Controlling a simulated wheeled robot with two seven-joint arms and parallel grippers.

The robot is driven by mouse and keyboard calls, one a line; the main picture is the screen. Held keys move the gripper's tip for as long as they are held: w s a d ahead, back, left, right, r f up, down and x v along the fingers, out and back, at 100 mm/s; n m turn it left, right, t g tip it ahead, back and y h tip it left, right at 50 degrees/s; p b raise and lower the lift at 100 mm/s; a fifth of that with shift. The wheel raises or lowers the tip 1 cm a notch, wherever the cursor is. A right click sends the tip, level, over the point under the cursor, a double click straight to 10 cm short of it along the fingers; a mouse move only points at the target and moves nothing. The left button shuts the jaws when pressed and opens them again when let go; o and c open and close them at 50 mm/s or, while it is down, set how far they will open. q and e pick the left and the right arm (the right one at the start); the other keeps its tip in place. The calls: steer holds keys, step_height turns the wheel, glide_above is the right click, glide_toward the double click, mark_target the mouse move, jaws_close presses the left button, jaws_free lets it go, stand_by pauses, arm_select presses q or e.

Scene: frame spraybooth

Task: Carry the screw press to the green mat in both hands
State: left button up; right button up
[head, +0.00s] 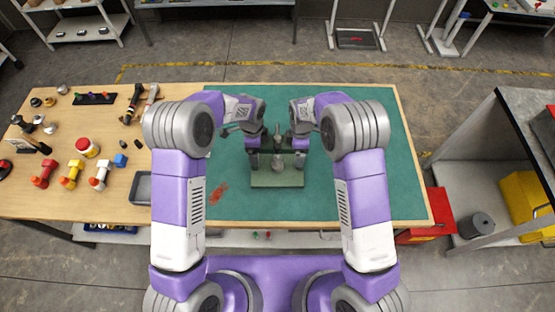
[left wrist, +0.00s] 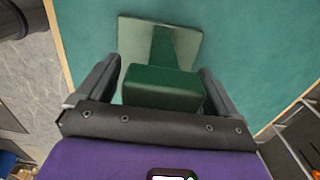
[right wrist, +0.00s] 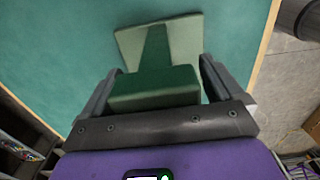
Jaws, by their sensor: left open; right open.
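The screw press (head: 277,178), with a pale green base plate and darker green upper parts, stands upright on the green mat (head: 235,190), between my two arms. My left gripper (head: 254,143) and right gripper (head: 301,143) are at its upper part, one on each side. In the left wrist view, open fingers lie either side of a dark green block of the press (left wrist: 163,88), with gaps beside it. In the right wrist view, open fingers likewise flank a green block (right wrist: 155,88). My arms and hands partly hide the press's top in the head view.
The mat's right part is clear. A shelf unit with a yellow box (head: 525,205) stands at right.

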arm_select(q)
jaws_close()
arm_select(e)
jaws_close()
arm_select(q)
steer(key=shift+w+r, duration=0.2)
arm_select(e)
steer(key=shift+w+a+r, duration=0.1)
steer(key=shift+w+r, duration=0.1)
